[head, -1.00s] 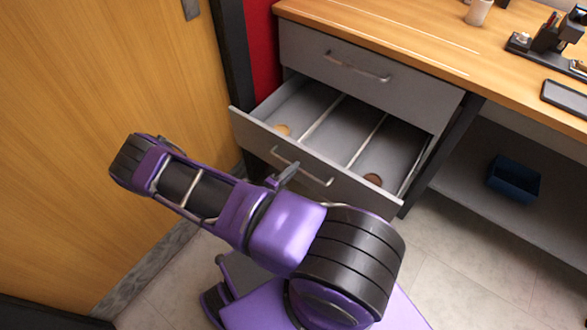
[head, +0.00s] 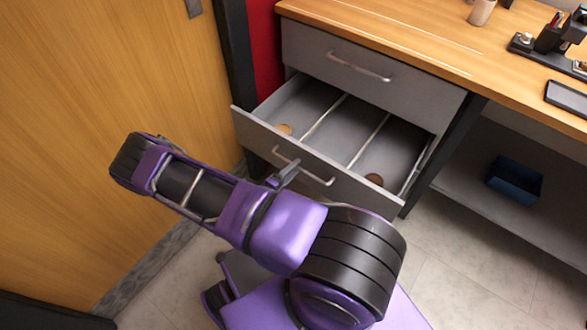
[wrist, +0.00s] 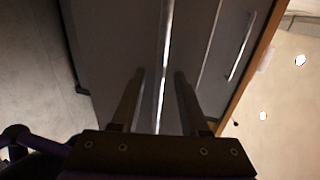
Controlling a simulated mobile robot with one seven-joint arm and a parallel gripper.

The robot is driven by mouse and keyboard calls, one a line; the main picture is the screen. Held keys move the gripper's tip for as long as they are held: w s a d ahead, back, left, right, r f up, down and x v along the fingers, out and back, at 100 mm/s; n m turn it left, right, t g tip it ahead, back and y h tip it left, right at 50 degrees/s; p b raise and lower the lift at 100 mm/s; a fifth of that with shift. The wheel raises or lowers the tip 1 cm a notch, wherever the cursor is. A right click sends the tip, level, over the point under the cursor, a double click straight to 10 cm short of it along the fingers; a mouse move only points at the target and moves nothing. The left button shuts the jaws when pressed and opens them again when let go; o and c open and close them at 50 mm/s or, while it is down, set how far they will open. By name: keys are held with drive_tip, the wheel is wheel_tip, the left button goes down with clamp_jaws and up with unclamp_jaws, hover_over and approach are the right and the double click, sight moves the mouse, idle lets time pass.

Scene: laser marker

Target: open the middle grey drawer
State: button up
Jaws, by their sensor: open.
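The middle grey drawer (head: 325,170) stands pulled well out below the closed top drawer. Its silver bar handle (head: 304,166) is on its front face. Inside, thin dividers split it, and two round brown things lie in separate compartments. My gripper (wrist: 159,73) is open in the wrist view, with a long silver bar (wrist: 165,45) running between its fingers, and I cannot tell whether they touch it. In the head view my arm hides most of the gripper, and a grey part of it shows by the handle's left end.
The closed top drawer (head: 365,75) has its own bar handle. A wooden desktop (head: 400,35) lies above. A door (head: 100,90) stands close at left. A dark blue bin (head: 515,180) sits on the low shelf at right. Floor at lower right is clear.

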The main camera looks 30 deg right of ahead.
drive_tip(key=v, duration=1.7)
drive_tip(key=shift+p, duration=0.45)
